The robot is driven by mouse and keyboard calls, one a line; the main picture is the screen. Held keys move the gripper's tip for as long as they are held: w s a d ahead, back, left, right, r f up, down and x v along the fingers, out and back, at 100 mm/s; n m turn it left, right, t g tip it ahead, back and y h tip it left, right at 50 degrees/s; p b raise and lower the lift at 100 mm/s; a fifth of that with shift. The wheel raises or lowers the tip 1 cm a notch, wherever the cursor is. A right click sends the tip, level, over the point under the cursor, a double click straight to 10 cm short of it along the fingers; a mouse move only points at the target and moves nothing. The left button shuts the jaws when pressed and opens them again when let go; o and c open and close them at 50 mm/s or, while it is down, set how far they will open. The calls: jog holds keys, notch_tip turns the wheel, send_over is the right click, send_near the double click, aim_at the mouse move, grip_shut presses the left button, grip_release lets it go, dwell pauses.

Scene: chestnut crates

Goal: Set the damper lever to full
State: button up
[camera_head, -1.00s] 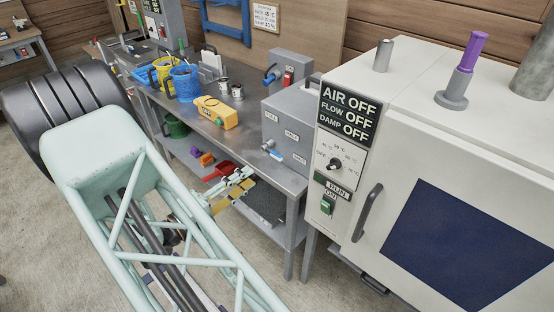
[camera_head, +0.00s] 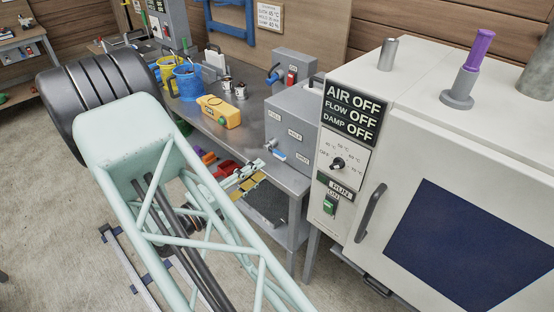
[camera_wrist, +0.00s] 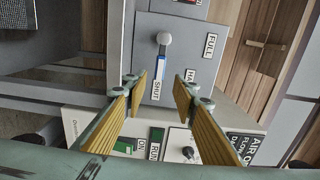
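The damper lever (camera_head: 278,153) has a blue handle and a pale round hub on the front of a grey box (camera_head: 284,101). The wrist view shows the lever (camera_wrist: 160,66) pointing to the SHUT label (camera_wrist: 157,90). The HALF label (camera_wrist: 191,76) and FULL label (camera_wrist: 210,45) lie further round to the right. My gripper (camera_head: 252,178) is just in front of the box, to the lower left of the lever. In the wrist view my gripper (camera_wrist: 160,88) is open and empty, its yellow-padded fingers either side of the lever's line, apart from it.
A yellow device (camera_head: 219,111), blue bucket (camera_head: 187,82) and small cans (camera_head: 232,88) stand on the metal bench (camera_head: 215,130). A lower shelf is below.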

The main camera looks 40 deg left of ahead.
aim_at(278, 157)
jog(key=shift+w+d+b, duration=0.15)
jog(key=shift+w+b, duration=0.15)
jog(key=shift+w, duration=1.35)
jog(key=shift+w+d+b, duration=0.2)
jog(key=shift+w+b, duration=0.15)
jog(key=shift+w, duration=1.25)
jog(key=shift+w+d+b, duration=0.15)
jog(key=shift+w+b, duration=0.15)
jog(key=shift+w, duration=1.35)
grip_shut()
